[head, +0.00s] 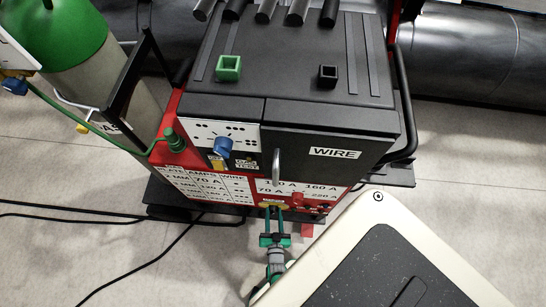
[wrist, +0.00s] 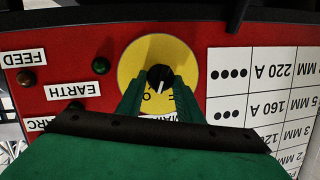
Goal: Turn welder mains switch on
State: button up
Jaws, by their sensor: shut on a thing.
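The mains switch is a black knob (wrist: 158,73) on a round yellow plate (wrist: 135,63) low on the red front panel of the welder. A white mark on the knob points roughly down in the wrist view, towards small letters partly hidden by the fingers. The yellow plate also shows in the head view (head: 264,205). My gripper (wrist: 160,87) has its two green fingers on either side of the knob, shut on it. In the head view my gripper (head: 274,216) reaches the panel from the front. The label below the plate is partly covered.
The welder cabinet (head: 300,65) carries a green and a black square socket on top. A gas cylinder (head: 65,40) stands left. Cables (head: 95,212) lie on the floor.

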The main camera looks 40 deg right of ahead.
jog(key=m+t, duration=0.1)
jog(key=m, duration=0.2)
jog(key=shift+s+d+f+m+t, duration=0.1)
jog(key=shift+s+d+m+t, duration=0.05)
jog(key=shift+m+t, duration=0.25)
dwell(0.5)
jog(key=o, duration=0.8)
jog(key=shift+c, duration=0.2)
jog(key=v, duration=1.1)
jog(key=shift+d, duration=0.15)
jog(key=a+r+n+y, duration=0.3)
jog(key=a+r+n, duration=0.1)
jog(key=r, duration=1.1)
jog(key=a+r+n+t+y, duration=0.1)
jog(key=a+r+n+y, duration=0.2)
jog(key=r, duration=1.1)
jog(key=a+r+n+t+y, duration=0.1)
jog(key=a+r+n+y, duration=0.3)
jog(key=r, duration=1.1)
jog(key=a+n, duration=0.3)
jog(key=shift+a+r, duration=0.2)
jog(key=shift+r, duration=0.15)
